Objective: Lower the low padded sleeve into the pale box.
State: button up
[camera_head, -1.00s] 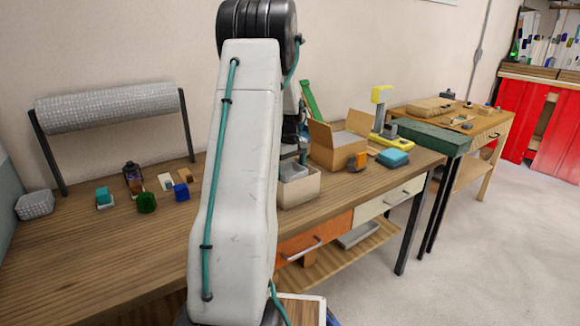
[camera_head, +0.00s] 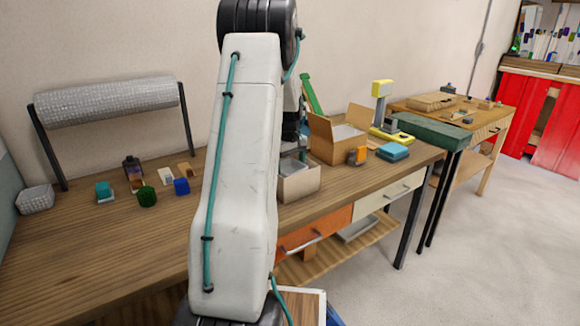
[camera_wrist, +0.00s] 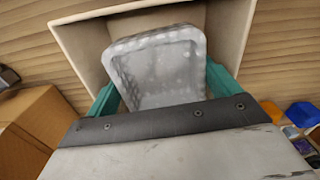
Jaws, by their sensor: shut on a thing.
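The low padded sleeve (camera_wrist: 155,66) is grey, bubbly and open-topped. In the wrist view it sits between the teal fingers of my gripper (camera_wrist: 163,92), which is shut on it. It lies within the opening of the pale box (camera_wrist: 234,32), a little turned against the box walls. In the head view the pale box (camera_head: 300,184) stands on the bench just right of my arm, and the sleeve (camera_head: 291,166) shows at its mouth. My arm hides the left part of the box there. Whether the sleeve touches the box floor is hidden.
An open cardboard box (camera_head: 336,140) stands close behind and right of the pale box, with an orange block (camera_head: 357,155) and teal stack (camera_head: 393,151) beyond. Small coloured items, including a blue block (camera_head: 181,186), lie left of my arm. A bubble-wrap roll (camera_head: 108,102) stands behind.

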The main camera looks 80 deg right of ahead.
jog(key=shift+f, duration=2.35)
dwell(0.7)
jog(key=o, duration=0.7)
jog(key=shift+r, duration=0.15)
notch_tip(320, 180, up, 8)
jog(key=shift+f, duration=0.25)
jog(key=shift+r, duration=0.1)
